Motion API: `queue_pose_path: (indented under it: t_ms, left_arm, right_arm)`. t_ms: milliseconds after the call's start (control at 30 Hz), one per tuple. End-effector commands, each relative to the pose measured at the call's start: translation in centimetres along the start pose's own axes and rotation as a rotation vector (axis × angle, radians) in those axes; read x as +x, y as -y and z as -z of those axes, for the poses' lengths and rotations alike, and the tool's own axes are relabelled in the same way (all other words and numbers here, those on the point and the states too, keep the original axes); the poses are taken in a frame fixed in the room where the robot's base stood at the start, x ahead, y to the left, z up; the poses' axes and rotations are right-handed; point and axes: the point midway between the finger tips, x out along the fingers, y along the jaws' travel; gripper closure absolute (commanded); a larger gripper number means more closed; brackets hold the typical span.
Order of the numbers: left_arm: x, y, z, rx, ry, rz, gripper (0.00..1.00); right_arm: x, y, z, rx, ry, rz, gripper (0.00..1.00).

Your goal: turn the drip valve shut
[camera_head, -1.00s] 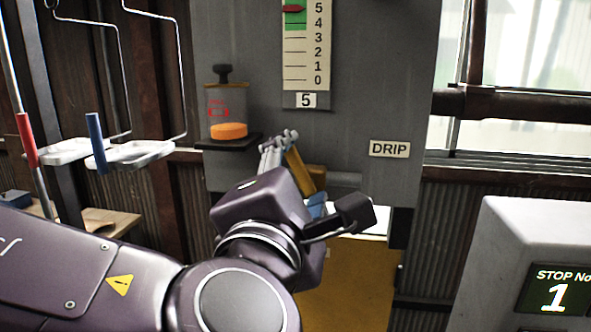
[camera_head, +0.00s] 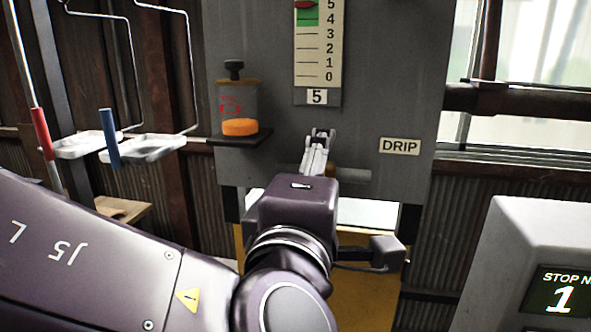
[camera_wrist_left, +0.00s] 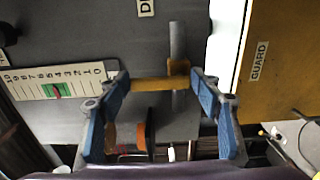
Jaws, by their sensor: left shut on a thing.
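The drip valve is a brass-yellow lever (camera_wrist_left: 155,85) on a grey pipe (camera_wrist_left: 177,45) in the left wrist view. In the head view its pipe stub (camera_head: 355,176) shows just right of my gripper, left of and below the DRIP label (camera_head: 400,146); the lever is mostly hidden there. My left gripper (camera_head: 318,150) points at the grey panel. In the left wrist view its blue-padded fingers (camera_wrist_left: 163,105) stand on either side of the lever, shut on it near its ends. My right gripper is in no view.
An oiler cup (camera_head: 238,103) with an orange bottom stands on a shelf left of my gripper. A scale (camera_head: 318,50) is above. A yellow guard (camera_wrist_left: 262,60) is close by, below in the head view. Hanging white trays (camera_head: 145,148) are at left; a STOP box (camera_head: 535,235) is at right.

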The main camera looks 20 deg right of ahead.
Motion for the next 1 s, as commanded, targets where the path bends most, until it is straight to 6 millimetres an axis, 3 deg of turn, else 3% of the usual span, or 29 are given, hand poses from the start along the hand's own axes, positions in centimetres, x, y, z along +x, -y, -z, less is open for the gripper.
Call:
queue_pose_path:
  t_ms: [267,300,433,767,1000]
  left_arm:
    - [0.0,0.0,-0.1,0.006,0.004,0.0,0.85]
    - [0.0,0.0,-0.1,0.007,0.004,0.0,0.39]
    - [0.0,0.1,-0.1,0.005,0.003,0.001,0.25]
    - [-0.2,0.0,-0.1,0.003,0.002,0.001,0.23]
    - [-3.6,0.0,-0.1,0.005,0.005,0.0,0.23]
  right_arm:
    - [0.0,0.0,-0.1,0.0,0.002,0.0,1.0]
    - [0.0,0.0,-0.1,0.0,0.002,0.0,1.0]
    - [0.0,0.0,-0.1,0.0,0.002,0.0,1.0]
    - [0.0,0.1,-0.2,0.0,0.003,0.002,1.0]
    - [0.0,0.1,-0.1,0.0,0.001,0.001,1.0]
